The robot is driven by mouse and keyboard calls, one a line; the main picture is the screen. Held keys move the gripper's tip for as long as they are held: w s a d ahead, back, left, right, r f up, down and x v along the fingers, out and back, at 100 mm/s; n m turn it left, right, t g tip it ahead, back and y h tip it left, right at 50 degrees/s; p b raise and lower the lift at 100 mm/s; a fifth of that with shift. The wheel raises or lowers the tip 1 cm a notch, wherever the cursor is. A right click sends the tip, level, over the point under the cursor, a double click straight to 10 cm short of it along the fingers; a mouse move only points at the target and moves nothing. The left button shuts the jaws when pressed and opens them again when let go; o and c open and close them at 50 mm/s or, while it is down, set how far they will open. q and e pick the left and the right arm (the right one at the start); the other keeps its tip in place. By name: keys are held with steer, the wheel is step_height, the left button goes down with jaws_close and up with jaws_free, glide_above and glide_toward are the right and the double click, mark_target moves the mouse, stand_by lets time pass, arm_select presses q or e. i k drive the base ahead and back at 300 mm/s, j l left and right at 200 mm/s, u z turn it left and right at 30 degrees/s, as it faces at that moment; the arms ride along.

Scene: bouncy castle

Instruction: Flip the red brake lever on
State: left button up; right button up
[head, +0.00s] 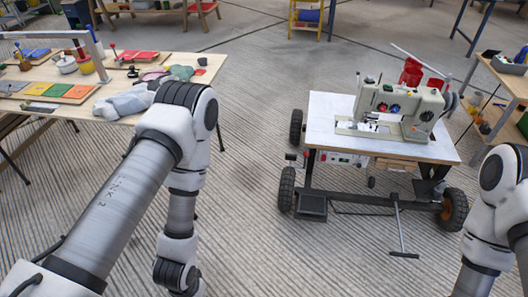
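A wheeled cart (330,120) with a pale top stands right of centre in the head view and carries a beige sewing machine (405,108). My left arm reaches in from the left and bends down in front of the left table. My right arm stands at the right edge. Both grippers are outside the picture.
A wooden table (60,112) with coloured boards and small items stands at the left. A T-shaped bar (400,232) slopes from the cart's front to the floor. Another bench (508,82) stands at the right. The ridged floor between left table and cart is clear.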

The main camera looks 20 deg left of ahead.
mark_target(290, 157)
steer(key=j, duration=0.55)
steer(key=k+j+z, duration=0.15)
steer(key=j, duration=0.9)
steer(key=k+j+z, duration=0.1)
steer(key=j, duration=0.4)
steer(key=i+l+u, duration=0.45)
steer(key=i+l, duration=1)
steer(key=i, duration=0.05)
